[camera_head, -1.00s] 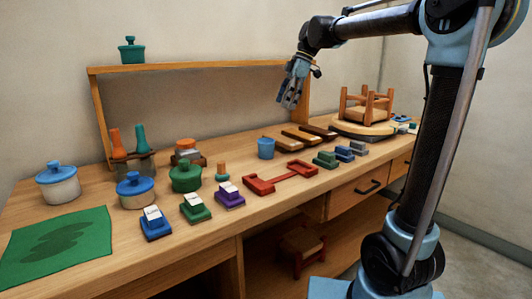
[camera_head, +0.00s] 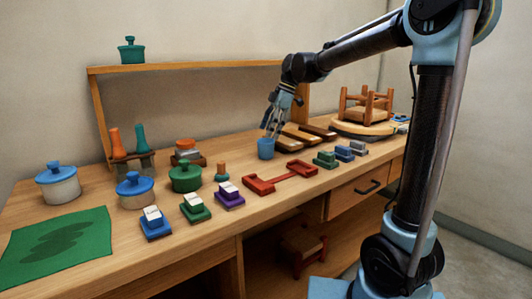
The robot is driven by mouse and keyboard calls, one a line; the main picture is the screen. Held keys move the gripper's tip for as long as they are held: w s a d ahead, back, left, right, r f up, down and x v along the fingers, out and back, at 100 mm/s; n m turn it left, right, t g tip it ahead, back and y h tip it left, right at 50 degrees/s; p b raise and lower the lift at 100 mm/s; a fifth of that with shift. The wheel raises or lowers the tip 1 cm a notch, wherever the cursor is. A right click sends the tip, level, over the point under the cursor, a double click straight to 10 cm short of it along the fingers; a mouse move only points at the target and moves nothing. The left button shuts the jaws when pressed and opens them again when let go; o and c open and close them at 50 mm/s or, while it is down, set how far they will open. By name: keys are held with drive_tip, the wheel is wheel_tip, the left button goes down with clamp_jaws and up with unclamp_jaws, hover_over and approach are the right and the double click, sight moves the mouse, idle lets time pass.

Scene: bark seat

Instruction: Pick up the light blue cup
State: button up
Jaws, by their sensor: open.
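The light blue cup (camera_head: 265,150) stands upright on the wooden workbench, near the middle of the bench top. My gripper (camera_head: 270,133) points down at the cup, with its fingertips at about the height of the rim. The fingers are open and overlap the cup's upper right edge in the picture. I cannot tell whether they touch the cup or whether one is inside it.
Wooden blocks (camera_head: 296,137) lie just right of the cup. A red clamp-like piece (camera_head: 259,186) lies in front. A green lidded pot (camera_head: 185,177) and an orange-topped peg (camera_head: 222,171) stand to the left. An upturned stool (camera_head: 366,105) sits at the right back.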

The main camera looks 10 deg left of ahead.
sight(266, 142)
drive_tip(key=shift+w+d+x, duration=0.15)
drive_tip(key=shift+x, duration=1.2)
drive_tip(key=shift+w+d+x, duration=0.1)
drive_tip(key=shift+w+x, duration=0.05)
drive_tip(key=shift+x, duration=1.2)
drive_tip(key=shift+f, duration=0.1)
drive_tip(key=c, duration=1.2)
